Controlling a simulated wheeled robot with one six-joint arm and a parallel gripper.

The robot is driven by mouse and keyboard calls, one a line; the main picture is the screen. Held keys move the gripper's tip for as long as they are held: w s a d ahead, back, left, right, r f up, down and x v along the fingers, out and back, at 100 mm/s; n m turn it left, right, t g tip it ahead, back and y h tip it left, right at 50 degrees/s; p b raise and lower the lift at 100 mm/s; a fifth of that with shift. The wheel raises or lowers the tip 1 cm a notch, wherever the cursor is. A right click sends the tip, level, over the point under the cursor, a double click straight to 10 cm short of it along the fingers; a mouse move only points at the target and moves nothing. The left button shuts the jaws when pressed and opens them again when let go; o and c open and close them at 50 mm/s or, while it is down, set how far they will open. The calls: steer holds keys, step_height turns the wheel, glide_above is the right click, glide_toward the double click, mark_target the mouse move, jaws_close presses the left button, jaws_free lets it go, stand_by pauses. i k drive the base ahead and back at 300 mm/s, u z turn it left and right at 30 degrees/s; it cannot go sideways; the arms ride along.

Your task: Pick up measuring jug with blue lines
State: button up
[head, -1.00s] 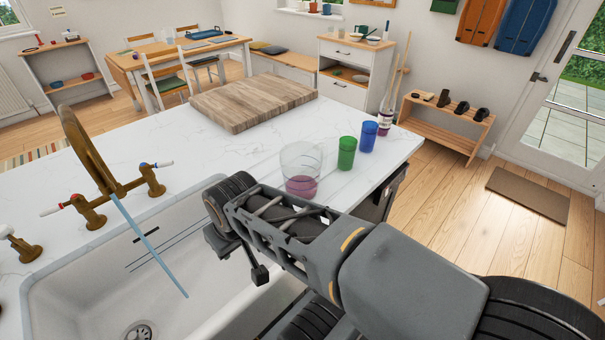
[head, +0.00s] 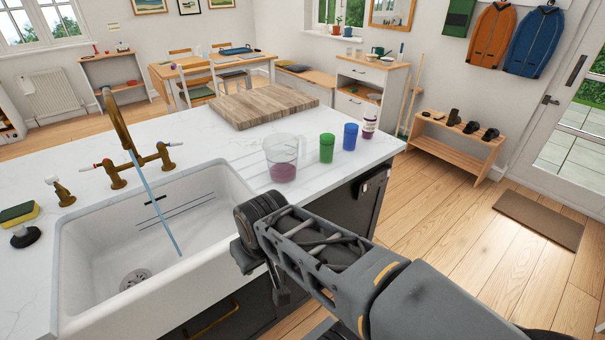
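A clear measuring jug (head: 284,160) with a handle on its right stands upright on the white worktop, just right of the sink. It has purple-pink liquid in its bottom. Any blue lines on it are too small to make out. My gripper (head: 262,274) is at the end of my arm, below and left of the jug in the picture, in front of the worktop's front edge. It is apart from the jug. My wrist partly hides it, so its opening is unclear. I see nothing held in it.
A green cup (head: 327,148), a blue cup (head: 350,137) and a purple-labelled bottle (head: 370,124) stand right of the jug. A wooden board (head: 262,103) lies behind. The sink (head: 95,255) and brass tap (head: 118,122) with running water are left.

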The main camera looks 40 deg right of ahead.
mark_target(286, 158)
steer(key=z, duration=0.05)
steer(key=k, duration=0.2)
steer(key=z, duration=1.65)
steer(key=i, duration=0.8)
steer(key=u, duration=0.1)
